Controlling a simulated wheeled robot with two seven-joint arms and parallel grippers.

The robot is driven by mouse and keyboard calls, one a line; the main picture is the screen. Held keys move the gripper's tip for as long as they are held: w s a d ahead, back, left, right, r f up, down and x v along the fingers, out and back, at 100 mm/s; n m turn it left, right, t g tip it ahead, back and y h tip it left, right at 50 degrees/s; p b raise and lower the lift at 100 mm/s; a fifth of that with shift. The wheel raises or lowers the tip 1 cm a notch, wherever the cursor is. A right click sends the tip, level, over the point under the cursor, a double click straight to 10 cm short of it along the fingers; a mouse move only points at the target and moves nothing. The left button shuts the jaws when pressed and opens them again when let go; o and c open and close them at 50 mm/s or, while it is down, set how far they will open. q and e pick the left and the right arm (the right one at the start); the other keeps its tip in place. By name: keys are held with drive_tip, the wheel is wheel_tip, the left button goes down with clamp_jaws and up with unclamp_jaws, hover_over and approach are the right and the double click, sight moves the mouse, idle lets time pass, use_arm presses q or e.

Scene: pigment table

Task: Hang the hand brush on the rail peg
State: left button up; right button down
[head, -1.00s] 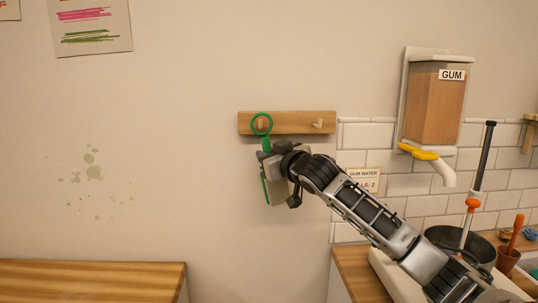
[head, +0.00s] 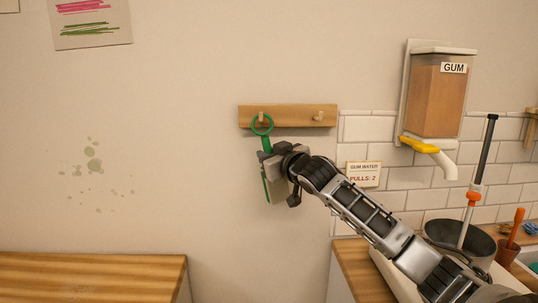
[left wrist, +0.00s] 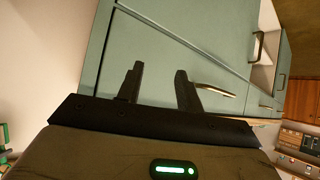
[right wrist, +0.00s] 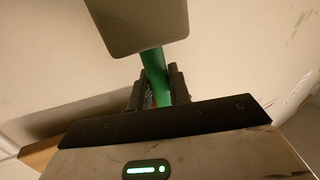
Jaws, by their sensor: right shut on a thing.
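The green hand brush (head: 266,144) is upright, its ring (head: 262,125) at the top in front of the wooden rail (head: 290,116). The rail's left peg (head: 262,117) shows inside the upper part of the ring; I cannot tell whether it passes through. The right peg (head: 318,116) is bare. My right gripper (head: 267,154) is shut on the brush handle just below the ring. In the right wrist view the green handle (right wrist: 154,72) is between the right fingers (right wrist: 157,88). My left gripper (left wrist: 158,88) is open and empty, away from the rail.
A gum dispenser (head: 438,95) with a yellow lever hangs right of the rail. A sign (head: 363,174) is on the tiles. A dark pot (head: 459,238) stands on the right counter. A wooden bench top (head: 90,276) is at lower left. The left wrist view shows green cabinets (left wrist: 190,45).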

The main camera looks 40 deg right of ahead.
drive_tip(key=c, duration=1.2)
unclamp_jaws()
drive_tip(key=shift+c, duration=0.2)
drive_tip(key=shift+s, duration=0.1)
